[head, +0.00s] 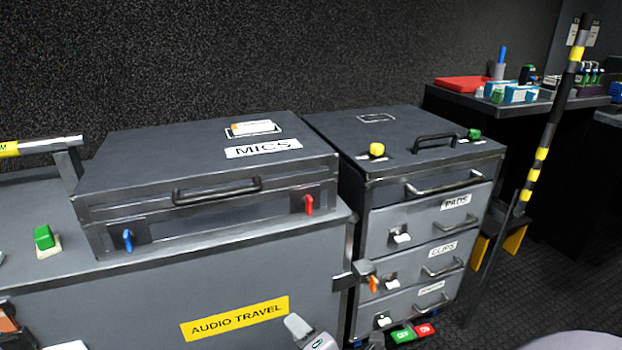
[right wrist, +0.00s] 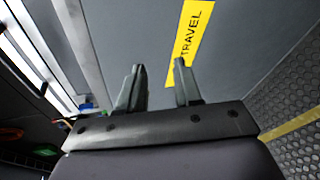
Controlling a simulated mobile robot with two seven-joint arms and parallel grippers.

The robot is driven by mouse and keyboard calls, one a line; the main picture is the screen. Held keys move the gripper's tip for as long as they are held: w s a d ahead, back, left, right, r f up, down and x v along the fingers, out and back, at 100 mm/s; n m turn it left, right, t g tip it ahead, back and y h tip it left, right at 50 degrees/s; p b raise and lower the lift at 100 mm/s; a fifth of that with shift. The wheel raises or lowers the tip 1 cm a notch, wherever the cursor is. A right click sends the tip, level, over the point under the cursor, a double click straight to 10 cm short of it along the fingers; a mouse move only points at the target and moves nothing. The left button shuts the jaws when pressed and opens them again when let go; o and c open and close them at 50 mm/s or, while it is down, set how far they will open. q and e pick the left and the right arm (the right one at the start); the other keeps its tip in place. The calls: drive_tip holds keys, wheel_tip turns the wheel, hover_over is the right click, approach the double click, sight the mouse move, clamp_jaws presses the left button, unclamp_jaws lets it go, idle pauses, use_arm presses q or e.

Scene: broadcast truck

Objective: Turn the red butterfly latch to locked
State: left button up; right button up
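The red butterfly latch (head: 308,204) is on the front right of the grey MICS case (head: 130,163). Its handle stands roughly upright on a dark plate. A blue latch (head: 127,240) is at the front left of the same case. My right gripper (head: 298,328) shows at the bottom edge of the head view, low in front of the AUDIO TRAVEL trunk and well below the red latch, not touching it. In the right wrist view my right gripper (right wrist: 157,68) has its two fingers apart with nothing between them. My left gripper is not in view.
The MICS case stands on the grey AUDIO TRAVEL trunk (head: 150,300). To the right is a drawer cabinet (head: 425,235) with handles, white latches and an orange latch (head: 373,284). A striped pole (head: 540,153) leans beyond it. The space before the red latch looks clear.

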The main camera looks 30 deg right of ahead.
sight(311, 209)
drive_tip(key=w+d+r+n+t+h+p, duration=0.2)
drive_tip(key=w+d+r+n+p, duration=0.1)
drive_tip(key=d+r+n+p, duration=0.4)
drive_tip(key=w+d+r+n+t+h+p, duration=0.1)
drive_tip(key=w+d+r+n+p, duration=0.15)
drive_tip(key=r+n+p, duration=0.4)
drive_tip(key=shift+m+h, duration=0.4)
drive_tip(key=shift+m, duration=0.15)
drive_tip(key=shift+w+d+r+b, duration=0.25)
drive_tip(key=shift+w+d+r, duration=0.15)
drive_tip(key=shift+w, duration=0.85)
drive_tip(key=shift+w+d+r+b, duration=0.25)
drive_tip(key=shift+w+r, duration=0.15)
drive_tip(key=shift+w, duration=0.9)
drive_tip(key=shift+w+d+r+b, duration=0.25)
drive_tip(key=shift+w+d+r, duration=0.15)
drive_tip(key=shift+w, duration=0.85)
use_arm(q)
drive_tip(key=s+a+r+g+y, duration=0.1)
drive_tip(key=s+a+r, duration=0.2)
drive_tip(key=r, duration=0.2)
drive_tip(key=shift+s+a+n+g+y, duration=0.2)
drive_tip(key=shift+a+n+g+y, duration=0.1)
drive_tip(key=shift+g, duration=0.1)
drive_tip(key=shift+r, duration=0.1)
use_arm(e)
clamp_jaws()
